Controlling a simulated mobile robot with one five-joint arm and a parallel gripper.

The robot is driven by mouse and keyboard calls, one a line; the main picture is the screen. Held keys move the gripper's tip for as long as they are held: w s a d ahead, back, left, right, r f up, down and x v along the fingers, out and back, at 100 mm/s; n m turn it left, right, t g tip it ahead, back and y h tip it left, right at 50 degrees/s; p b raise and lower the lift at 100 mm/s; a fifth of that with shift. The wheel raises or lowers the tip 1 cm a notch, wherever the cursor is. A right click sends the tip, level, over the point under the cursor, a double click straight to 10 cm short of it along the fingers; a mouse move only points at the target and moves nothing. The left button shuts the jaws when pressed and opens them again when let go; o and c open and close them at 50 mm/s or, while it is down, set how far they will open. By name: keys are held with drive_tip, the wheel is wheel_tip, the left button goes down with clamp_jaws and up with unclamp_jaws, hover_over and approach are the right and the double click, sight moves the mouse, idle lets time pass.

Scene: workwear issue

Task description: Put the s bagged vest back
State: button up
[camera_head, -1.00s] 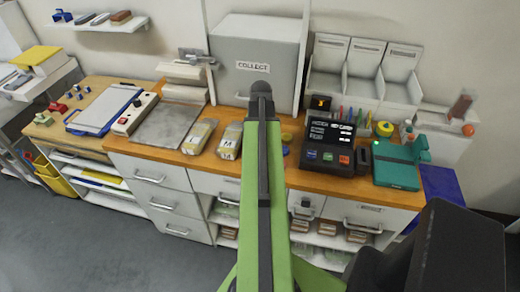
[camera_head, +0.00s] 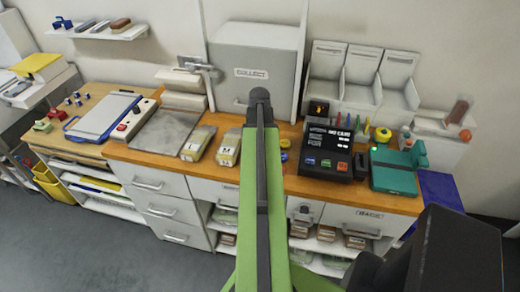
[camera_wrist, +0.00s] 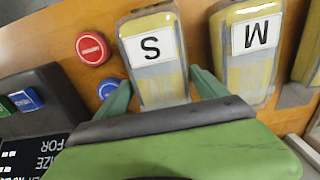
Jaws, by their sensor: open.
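The s bagged vest (camera_wrist: 154,58) is a yellowish clear bag with a white S label. It lies on the wooden counter (camera_wrist: 200,50) in the wrist view. My gripper (camera_wrist: 161,90) is open, with one green fingertip at each side of the bag's near end; I cannot tell whether they touch it. The bagged vest marked M (camera_wrist: 248,55) lies just right of it, close to the right fingertip. In the head view my green arm hides the S bag and the gripper; the M bag (camera_head: 229,148) shows left of the arm, with another bag (camera_head: 197,143) beyond.
A black terminal (camera_head: 328,151) stands right of the arm. A grey COLLECT cabinet (camera_head: 255,65) and empty upright bins (camera_head: 360,75) stand behind. Drawers and open shelves are below.

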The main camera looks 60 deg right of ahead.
wheel_tip(320, 180, up, 11)
drive_tip(key=p, duration=1)
drive_tip(key=w+a+n, duration=0.4)
drive_tip(key=w+a, duration=0.5)
drive_tip(key=a, duration=0.4)
drive_tip(key=w+a+n, duration=0.4)
drive_tip(key=w+a, duration=0.6)
drive_tip(key=a, duration=0.3)
drive_tip(key=w+a+n, duration=0.3)
drive_tip(key=a+n, duration=0.4)
drive_tip(key=a, duration=1.7)
wheel_tip(320, 180, down, 7)
drive_tip(key=b, duration=0.7)
drive_tip(key=shift+s+f+m, duration=0.2)
drive_tip(key=shift+m, duration=0.1)
